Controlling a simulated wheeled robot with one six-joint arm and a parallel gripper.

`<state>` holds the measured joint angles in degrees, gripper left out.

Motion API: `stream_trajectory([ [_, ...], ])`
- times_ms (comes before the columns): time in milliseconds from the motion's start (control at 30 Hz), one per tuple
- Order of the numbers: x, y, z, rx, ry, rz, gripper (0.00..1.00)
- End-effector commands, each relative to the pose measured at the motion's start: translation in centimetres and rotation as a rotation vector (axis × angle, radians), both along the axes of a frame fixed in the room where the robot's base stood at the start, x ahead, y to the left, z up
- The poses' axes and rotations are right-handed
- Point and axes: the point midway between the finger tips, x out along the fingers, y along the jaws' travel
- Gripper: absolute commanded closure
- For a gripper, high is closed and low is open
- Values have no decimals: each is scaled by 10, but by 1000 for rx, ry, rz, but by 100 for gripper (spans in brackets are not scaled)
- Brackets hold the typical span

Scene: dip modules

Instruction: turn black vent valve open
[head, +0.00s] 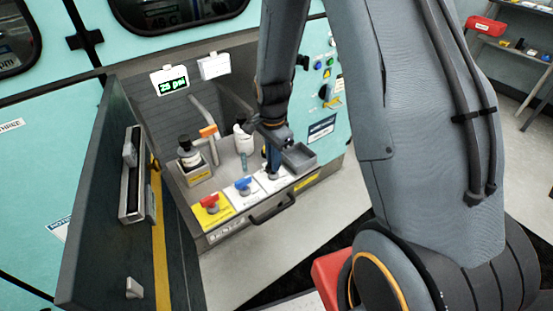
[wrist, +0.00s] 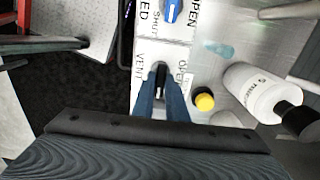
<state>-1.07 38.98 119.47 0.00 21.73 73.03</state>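The black vent valve handle (wrist: 161,80) is in the wrist view, on a white plate (wrist: 142,88) marked VENT, with an OPEN mark on its right. My gripper's two dark blue fingers (wrist: 161,92) stand on either side of the handle. The gap is narrow, and I cannot tell whether they press on it. The handle appears to lie in line with the fingers. In the head view my gripper (head: 273,170) points down at the rightmost valve plate (head: 268,184) and hides most of the black handle.
A red valve (head: 210,201) and a blue valve (head: 243,185) stand left of my gripper. A white bottle (head: 244,142) and a dark-topped bottle (head: 188,153) stand behind. An open grey tray (head: 299,157) is close on the right. The open door (head: 105,215) bounds the left.

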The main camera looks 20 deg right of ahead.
Motion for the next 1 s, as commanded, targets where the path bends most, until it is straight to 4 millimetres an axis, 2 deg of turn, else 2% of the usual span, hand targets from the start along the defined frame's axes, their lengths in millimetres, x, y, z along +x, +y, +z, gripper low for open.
stream_trajectory([
  [100, 2, 0, 1, 0, -4, 0, 100],
  [133, 2, -14, 1, 1, -5, -6, 100],
  [467, 2, 2, 1, 1, -5, 66, 100],
  [667, 2, 4, 2, 1, -5, 197, 100],
  [1000, 2, 2, 2, 1, -5, 509, 100],
])
